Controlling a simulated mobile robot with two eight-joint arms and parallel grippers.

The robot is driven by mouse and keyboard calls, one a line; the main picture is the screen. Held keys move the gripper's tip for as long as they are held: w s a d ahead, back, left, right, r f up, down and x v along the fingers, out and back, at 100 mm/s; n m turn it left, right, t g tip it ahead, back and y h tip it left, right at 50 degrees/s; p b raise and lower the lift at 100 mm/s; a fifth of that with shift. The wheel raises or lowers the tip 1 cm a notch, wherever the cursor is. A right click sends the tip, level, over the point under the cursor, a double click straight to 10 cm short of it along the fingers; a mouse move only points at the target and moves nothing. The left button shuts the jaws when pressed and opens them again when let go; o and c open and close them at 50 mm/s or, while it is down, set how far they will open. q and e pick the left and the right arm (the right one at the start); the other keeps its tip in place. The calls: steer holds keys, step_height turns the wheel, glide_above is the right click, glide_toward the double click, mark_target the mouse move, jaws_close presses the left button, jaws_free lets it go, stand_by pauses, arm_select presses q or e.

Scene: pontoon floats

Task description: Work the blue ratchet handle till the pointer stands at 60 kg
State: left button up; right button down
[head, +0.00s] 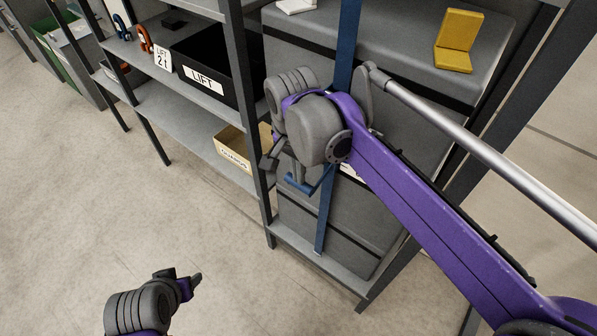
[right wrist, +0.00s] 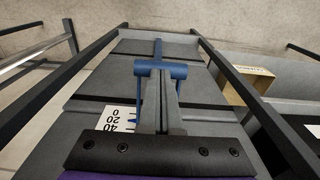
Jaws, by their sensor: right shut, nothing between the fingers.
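The blue ratchet handle (right wrist: 160,69) shows in the right wrist view as a crossbar with side arms running down behind my fingers. In the head view part of it (head: 325,181) shows below my wrist. My right gripper (right wrist: 167,92) is shut and empty, its fingertips at or just over the crossbar; I cannot tell whether they touch. It also shows in the head view (head: 297,180), mostly hidden by my wrist. A white scale (right wrist: 118,118) with 40, 20 and 0 is partly covered by my gripper; the pointer's reading is unclear. My left gripper (head: 190,284) is low, away from the handle.
A blue strap (head: 348,35) runs down the grey padded block (head: 400,60). A yellow angled piece (head: 458,42) lies on top. Shelves at left hold a black LIFT bin (head: 215,65) and a tan box (head: 233,148). Dark rack posts (head: 248,100) stand close by. The floor at left is clear.

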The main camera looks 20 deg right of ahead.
steer(key=shift+f, duration=0.1)
stand_by(0.3)
steer(key=shift+s+a+f+t+h+b, duration=0.1)
steer(key=shift+a+f+t+h+b, duration=0.1)
steer(key=shift+f, duration=0.2)
steer(key=shift+s+a+f+t+h+b, duration=0.1)
steer(key=shift+f+t+h+b, duration=0.1)
steer(key=shift+f, duration=0.15)
arm_select(q)
step_height(320, 180, down, 10)
steer(key=s+b, duration=0.2)
steer(key=b, duration=0.6)
steer(key=shift+s+f+g, duration=0.25)
steer(key=shift+s+g, duration=0.05)
steer(key=shift+s, duration=0.1)
arm_select(e)
step_height(320, 180, down, 12)
steer(key=w+d+t+h, duration=0.1)
steer(key=t+h, duration=0.4)
steer(key=h, duration=0.2)
steer(key=shift+w+d+f+t, duration=0.15)
steer(key=shift+d+f+t, duration=0.15)
steer(key=shift+d, duration=0.1)
steer(key=shift+r, duration=0.1)
